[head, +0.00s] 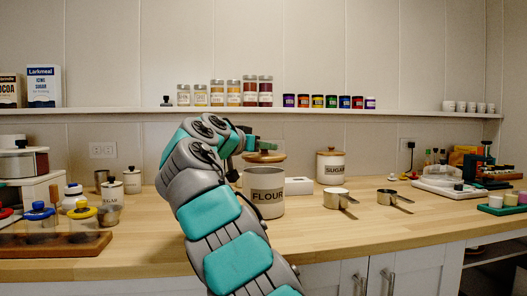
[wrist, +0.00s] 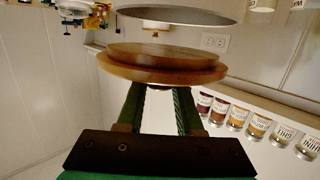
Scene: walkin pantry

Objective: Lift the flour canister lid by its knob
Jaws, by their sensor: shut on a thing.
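The flour canister (head: 266,207) is a cream cylinder marked FLOUR, standing upright on the wooden counter. Its round wooden lid (head: 264,157) is above the canister's top, apart from it and roughly level. My gripper (head: 252,144) is directly over the lid. In the wrist view the lid (wrist: 163,62) fills the middle, and the green fingers of my gripper (wrist: 162,100) meet it, shut on its knob. The knob itself is mostly hidden. A grey rounded rim (wrist: 175,15) shows past the lid with a gap between them; the wrist picture is upside down.
A sugar canister (head: 330,169) stands behind on the right, with metal measuring cups (head: 337,199) in front. A small white box (head: 298,186) is just right of the flour canister. A shelf (head: 300,111) with spice jars runs along the wall above.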

